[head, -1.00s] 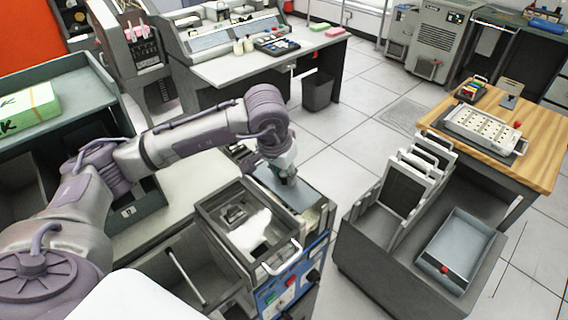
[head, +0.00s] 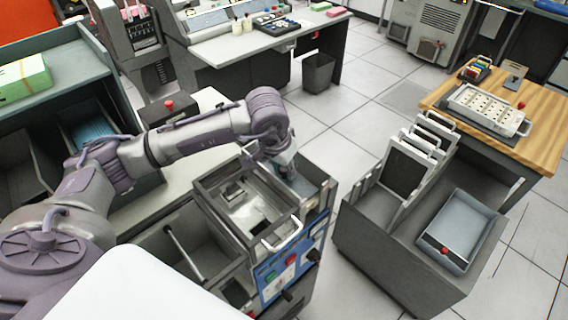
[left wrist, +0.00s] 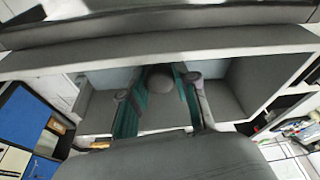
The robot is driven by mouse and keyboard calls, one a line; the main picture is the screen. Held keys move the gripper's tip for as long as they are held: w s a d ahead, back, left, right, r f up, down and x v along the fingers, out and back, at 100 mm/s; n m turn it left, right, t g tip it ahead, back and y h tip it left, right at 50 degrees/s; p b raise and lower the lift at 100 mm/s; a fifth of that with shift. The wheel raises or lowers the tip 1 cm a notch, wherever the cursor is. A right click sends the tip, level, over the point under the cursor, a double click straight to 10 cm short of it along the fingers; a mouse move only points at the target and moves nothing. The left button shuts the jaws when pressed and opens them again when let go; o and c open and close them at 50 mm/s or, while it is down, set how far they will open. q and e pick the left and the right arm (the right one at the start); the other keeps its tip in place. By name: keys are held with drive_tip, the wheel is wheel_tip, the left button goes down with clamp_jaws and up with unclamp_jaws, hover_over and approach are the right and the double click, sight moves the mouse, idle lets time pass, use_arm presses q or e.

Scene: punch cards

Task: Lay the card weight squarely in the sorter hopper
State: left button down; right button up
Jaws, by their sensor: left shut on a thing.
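My left gripper (head: 290,175) reaches down into the open bay at the right end of the blue-panelled sorter (head: 290,262). Its two fingers also show in the left wrist view (left wrist: 160,97), shut on the card weight, whose grey round knob (left wrist: 163,83) shows between them. The weight's body is mostly hidden under the gripper, so I cannot tell if it lies flat or square. The hopper (left wrist: 240,90) has grey walls on both sides of the fingers. My right gripper is not in view.
A metal-framed tray with a white handle (head: 285,237) stands beside the bay. A grey rack with upright handled panels (head: 405,172) and a blue-grey tray (head: 460,230) stand to the right across a floor gap. A wooden-topped table (head: 540,140) is behind.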

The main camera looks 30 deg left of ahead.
use_arm(q)
drive_tip(key=shift+f, duration=0.25)
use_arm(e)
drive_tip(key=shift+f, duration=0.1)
use_arm(q)
drive_tip(key=c, duration=0.8)
unclamp_jaws()
drive_tip(key=shift+r, duration=0.1)
drive_tip(key=v, duration=1.1)
drive_tip(key=shift+s+r, duration=0.2)
drive_tip(key=shift+r, duration=0.2)
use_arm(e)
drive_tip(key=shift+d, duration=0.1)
